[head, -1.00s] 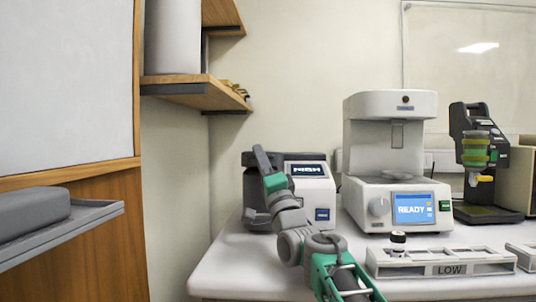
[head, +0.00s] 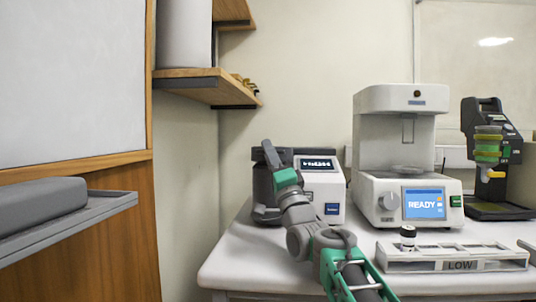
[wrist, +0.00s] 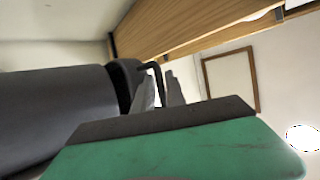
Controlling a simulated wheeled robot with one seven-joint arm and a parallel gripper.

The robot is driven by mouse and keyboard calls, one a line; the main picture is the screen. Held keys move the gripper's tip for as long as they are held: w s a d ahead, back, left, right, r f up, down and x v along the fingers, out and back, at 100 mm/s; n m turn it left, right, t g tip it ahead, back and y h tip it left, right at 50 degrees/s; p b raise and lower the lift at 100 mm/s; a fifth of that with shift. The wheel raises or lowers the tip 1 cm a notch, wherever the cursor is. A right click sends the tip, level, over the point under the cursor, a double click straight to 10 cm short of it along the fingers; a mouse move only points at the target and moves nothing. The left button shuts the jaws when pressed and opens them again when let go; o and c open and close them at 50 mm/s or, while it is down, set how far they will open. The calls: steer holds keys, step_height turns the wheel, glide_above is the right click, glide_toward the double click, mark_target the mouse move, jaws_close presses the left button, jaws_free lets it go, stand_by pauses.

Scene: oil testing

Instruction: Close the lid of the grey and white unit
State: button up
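The grey and white unit (head: 322,190) stands at the left end of the white table, with a small display and a blue button on its white front. Its dark grey part (head: 263,190) is on the left, partly behind my arm. My gripper (head: 271,155) is at that part's upper area. In the wrist view, my gripper (wrist: 162,90) has its two fingers close together, with a thin black bent bar (wrist: 152,66) between or just beyond them. A large dark grey rounded body (wrist: 60,105) fills the left. I cannot tell the lid's angle or whether the fingers touch the bar.
A white machine (head: 400,150) with a READY screen stands to the right of the unit. A rack (head: 452,265) labelled LOW, holding a small black-capped vial (head: 407,236), is in front. A black device (head: 490,150) is further right. Wooden shelves (head: 215,88) hang above left.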

steer(key=shift+d+f, duration=0.1)
steer(key=s+d+p, duration=0.2)
steer(key=s+d, duration=0.3)
steer(key=s, duration=0.6)
steer(key=shift+s+d+f, duration=0.3)
steer(key=shift+s+f, duration=0.05)
